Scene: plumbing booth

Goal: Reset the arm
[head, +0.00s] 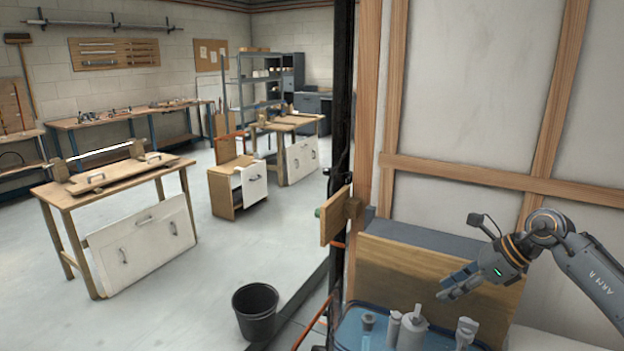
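My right arm comes in from the right edge, marked "ARM R". Its gripper (458,287) hangs in the air, pointing left and down, in front of a wooden board. It is above and beside a blue tray (350,328) that holds several grey and white bottles or fittings (411,328). I see nothing between its fingers, and the fingers are too small and overlapped to tell whether they are open. My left arm and gripper do not show.
A wood-framed wall (460,100) stands close behind the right arm. A black bucket (256,312) stands on the floor at centre bottom. A workbench (110,180) with a leaning white panel (145,245) is at left. The grey floor between is open.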

